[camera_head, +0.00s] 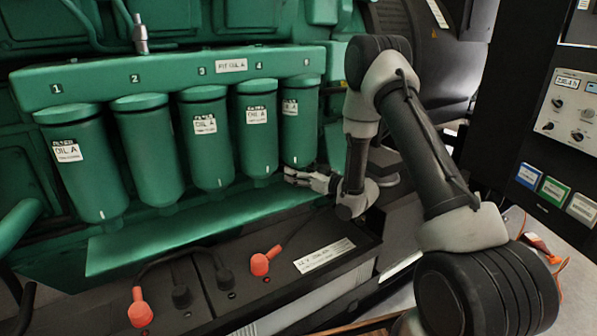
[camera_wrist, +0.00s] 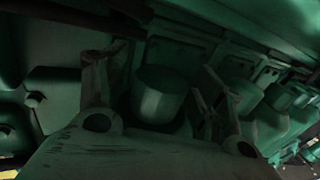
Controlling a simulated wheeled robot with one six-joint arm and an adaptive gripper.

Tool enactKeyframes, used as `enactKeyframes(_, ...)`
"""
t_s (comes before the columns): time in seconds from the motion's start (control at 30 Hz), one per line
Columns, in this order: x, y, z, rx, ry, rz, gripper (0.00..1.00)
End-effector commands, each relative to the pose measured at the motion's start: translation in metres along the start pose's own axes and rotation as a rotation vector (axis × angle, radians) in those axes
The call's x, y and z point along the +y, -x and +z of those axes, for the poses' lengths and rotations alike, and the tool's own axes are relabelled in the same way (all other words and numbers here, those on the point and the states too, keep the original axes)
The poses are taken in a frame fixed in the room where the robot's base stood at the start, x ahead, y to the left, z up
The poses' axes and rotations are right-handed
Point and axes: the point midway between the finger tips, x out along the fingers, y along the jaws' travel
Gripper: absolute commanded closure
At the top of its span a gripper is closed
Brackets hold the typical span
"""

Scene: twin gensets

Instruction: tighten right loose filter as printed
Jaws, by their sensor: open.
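Several green filter canisters hang in a row under a green header (camera_head: 165,72) numbered 1 to 5. In the head view, filter 1 (camera_head: 85,185), filter 3 (camera_head: 212,155), filter 4 (camera_head: 258,145) and filter 5 (camera_head: 299,135) show white "OIL A" labels with small print I cannot read. Filter 2 (camera_head: 150,150) shows no label. My gripper (camera_head: 293,174) is at the lower end of filter 5. In the wrist view my gripper (camera_wrist: 160,98) is open, with a green canister end (camera_wrist: 160,94) between its fingers. I cannot tell if the fingers touch it.
A green ledge (camera_head: 200,232) runs below the filters. In front is a black battery box with red terminal caps (camera_head: 262,262) and cables. A control panel (camera_head: 575,110) stands at the right. In the wrist view, more canisters (camera_wrist: 245,95) hang close on the right.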

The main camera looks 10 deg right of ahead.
Motion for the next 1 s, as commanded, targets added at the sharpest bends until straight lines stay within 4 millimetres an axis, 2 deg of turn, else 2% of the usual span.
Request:
enactKeyframes(0.27,-0.0037,-0.0019,-0.0005,0.0,0.0,0.163,0.32)
enactKeyframes(0.8,-0.0029,-0.002,-0.0032,0.002,0.0,0.652,0.32)
enactKeyframes(1.0,-0.0016,-0.0008,-0.0044,0.0,0.001,0.728,0.32)
